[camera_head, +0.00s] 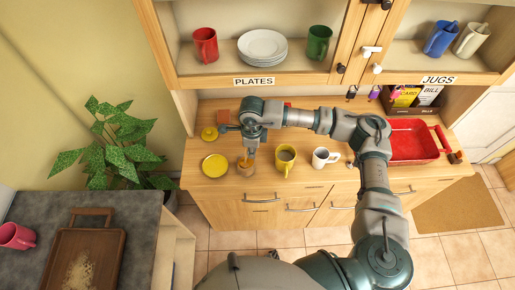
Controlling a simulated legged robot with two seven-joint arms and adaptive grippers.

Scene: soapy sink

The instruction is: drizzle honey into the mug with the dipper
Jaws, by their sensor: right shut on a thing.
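My right gripper (250,147) points down over a small brownish pot (246,168) on the wooden counter. It is shut on a thin orange-brown stick, likely the dipper (247,157), whose lower end is in or right above the pot; I cannot tell which. A yellow mug (285,161) with a brownish content stands upright just right of the pot. A white mug (322,159) stands further right. My left gripper is not in view.
A yellow plate (215,166) lies left of the pot, with a yellow round lid-like thing (209,134) behind it. A red tray (408,143) is at the right. Shelves with plates (262,46) hang above. A plant (112,145) stands left.

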